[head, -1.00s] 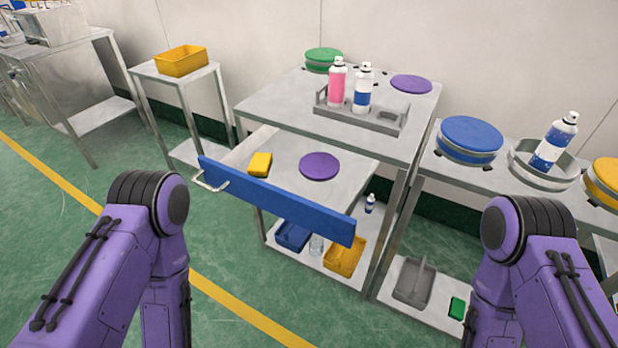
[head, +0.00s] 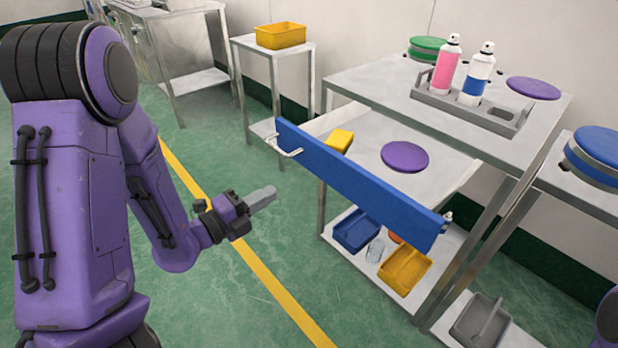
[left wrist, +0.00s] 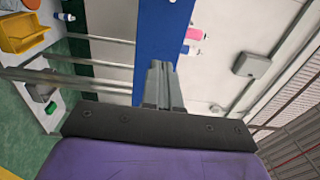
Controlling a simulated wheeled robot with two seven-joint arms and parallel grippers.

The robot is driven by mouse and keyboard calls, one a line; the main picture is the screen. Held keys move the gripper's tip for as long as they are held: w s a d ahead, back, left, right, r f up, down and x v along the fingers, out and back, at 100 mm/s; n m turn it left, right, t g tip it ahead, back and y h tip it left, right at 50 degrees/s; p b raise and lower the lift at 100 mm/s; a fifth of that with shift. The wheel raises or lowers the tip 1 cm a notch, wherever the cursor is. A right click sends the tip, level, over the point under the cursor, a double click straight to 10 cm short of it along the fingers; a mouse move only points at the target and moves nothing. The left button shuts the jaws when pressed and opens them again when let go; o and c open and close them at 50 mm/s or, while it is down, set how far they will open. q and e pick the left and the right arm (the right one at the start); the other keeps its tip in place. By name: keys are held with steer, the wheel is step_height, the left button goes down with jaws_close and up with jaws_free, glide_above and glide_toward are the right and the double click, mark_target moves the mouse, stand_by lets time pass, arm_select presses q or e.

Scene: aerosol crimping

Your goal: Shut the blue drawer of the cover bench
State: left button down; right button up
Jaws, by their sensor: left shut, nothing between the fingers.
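The blue drawer front (head: 350,180) of the cover bench (head: 440,95) stands pulled out toward me in the head view. A metal handle (head: 284,148) sits at its left end. Inside the open drawer lie a yellow block (head: 340,140) and a purple disc (head: 405,156). My left gripper (head: 263,199) is shut and empty, in front of and below the handle, apart from the drawer. In the left wrist view its fingers (left wrist: 163,84) point toward the blue drawer front (left wrist: 161,40). My right gripper is out of view.
On the bench top, a grey rack (head: 455,110) holds a pink can (head: 446,65) and a blue-white can (head: 475,75). Blue and yellow bins (head: 405,270) stand on the shelf below. The green floor (head: 215,310) before the drawer is clear.

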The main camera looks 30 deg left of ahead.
arm_select(q)
steer(key=w+f+b, duration=0.1)
steer(key=b, duration=0.1)
steer(key=p, duration=0.3)
glide_toward(320, 165)
steer(key=x, duration=0.6)
steer(key=shift+w+d, duration=0.15)
steer(key=shift+w, duration=0.3)
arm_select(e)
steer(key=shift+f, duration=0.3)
